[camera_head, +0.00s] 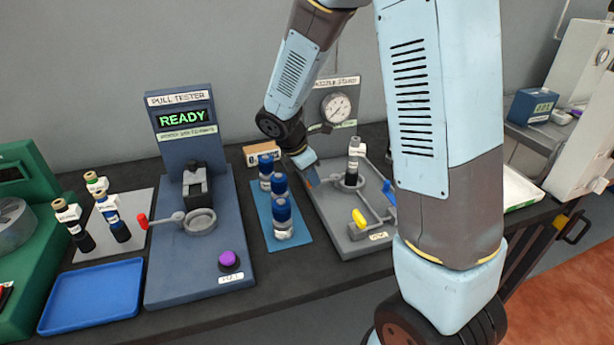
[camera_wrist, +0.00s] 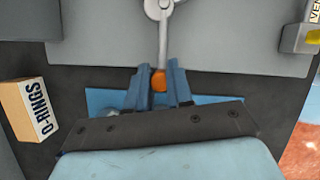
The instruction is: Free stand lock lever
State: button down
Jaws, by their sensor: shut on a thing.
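The grey stand (camera_head: 352,246) with a round gauge (camera_head: 336,107) and an upright dark bottle with a white band (camera_head: 353,160) is right of centre in the head view. Its lock lever (camera_wrist: 163,38) shows in the wrist view as a grey rod running from a round collar down to an orange knob (camera_wrist: 159,80). My gripper (camera_wrist: 160,76) is shut on the orange knob, with a blue finger on each side. In the head view my gripper (camera_head: 309,181) is at the stand's left edge, and the knob is mostly hidden there.
A blue mat (camera_head: 271,238) with several blue-capped bottles lies close left of my gripper. An O-rings box (camera_wrist: 28,108) is beside it. The pull tester (camera_head: 185,280) and an empty blue tray (camera_head: 92,297) are further left.

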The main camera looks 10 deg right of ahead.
jog(key=shift+s+d, duration=0.1)
jog(key=c, duration=1)
grip_release()
jog(key=v, duration=1.3)
jog(key=shift+r, duration=0.3)
jog(key=s+d+r+m+t+y, duration=0.1)
jog(key=s+d+r+m, duration=0.2)
jog(key=s+m, duration=0.3)
jog(key=s+d+r+m+t+y, duration=0.1)
jog(key=s+d+r+m+y, duration=0.1)
jog(key=s+d+r+m, duration=0.2)
jog(key=s+d+r+m+t+y, duration=0.1)
jog(key=s+d+m, duration=0.4)
jog(key=s+m, duration=0.5)
jog(key=shift+s+d+r+m+t, duration=0.15)
jog(key=shift+r+m+t, duration=0.2)
jog(key=shift+r, duration=0.3)
jog(key=shift+s+d+r+m+t, duration=0.15)
jog(key=shift+r+m+t, duration=0.1)
jog(key=shift+r+m, duration=0.3)
